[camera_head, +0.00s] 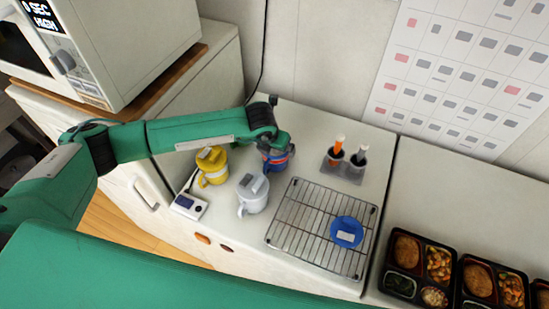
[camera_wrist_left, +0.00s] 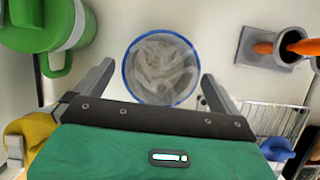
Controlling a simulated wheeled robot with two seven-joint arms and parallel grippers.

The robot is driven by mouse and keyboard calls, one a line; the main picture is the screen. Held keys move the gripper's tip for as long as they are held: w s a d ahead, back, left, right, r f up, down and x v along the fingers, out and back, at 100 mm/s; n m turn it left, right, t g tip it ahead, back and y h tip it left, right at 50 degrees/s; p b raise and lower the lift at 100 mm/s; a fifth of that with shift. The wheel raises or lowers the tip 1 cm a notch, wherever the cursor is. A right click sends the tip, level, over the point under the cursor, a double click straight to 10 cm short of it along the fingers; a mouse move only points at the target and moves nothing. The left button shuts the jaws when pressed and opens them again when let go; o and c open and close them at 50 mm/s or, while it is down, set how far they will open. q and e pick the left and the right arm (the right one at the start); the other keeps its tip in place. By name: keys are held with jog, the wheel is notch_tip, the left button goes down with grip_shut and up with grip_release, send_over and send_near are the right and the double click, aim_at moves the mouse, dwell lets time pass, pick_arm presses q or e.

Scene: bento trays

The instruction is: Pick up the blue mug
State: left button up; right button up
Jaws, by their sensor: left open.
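A round cup with a blue rim (camera_wrist_left: 133,79) and a greyish inside lies between and just beyond my left gripper's fingers in the left wrist view. I take it as the blue mug (camera_head: 268,163); in the head view it is partly covered by my wrist, and its handle is not clear. My left gripper (camera_wrist_left: 157,76) is open above the mug, with one finger on each side and nothing held. In the head view the left gripper (camera_head: 278,155) hangs over the mug, its fingers hard to make out. My right gripper is not in view.
A yellow mug (camera_head: 212,166) and a pale grey mug (camera_head: 254,195) stand close by. A green mug (camera_wrist_left: 45,25) shows in the wrist view. A wire rack (camera_head: 305,225) holds a blue round item (camera_head: 346,228).

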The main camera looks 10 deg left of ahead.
pick_arm(q)
jog(key=shift+x, duration=0.9)
jog(key=shift+s+r, duration=0.1)
jog(key=shift+c, duration=0.9)
jog(key=c, duration=1.6)
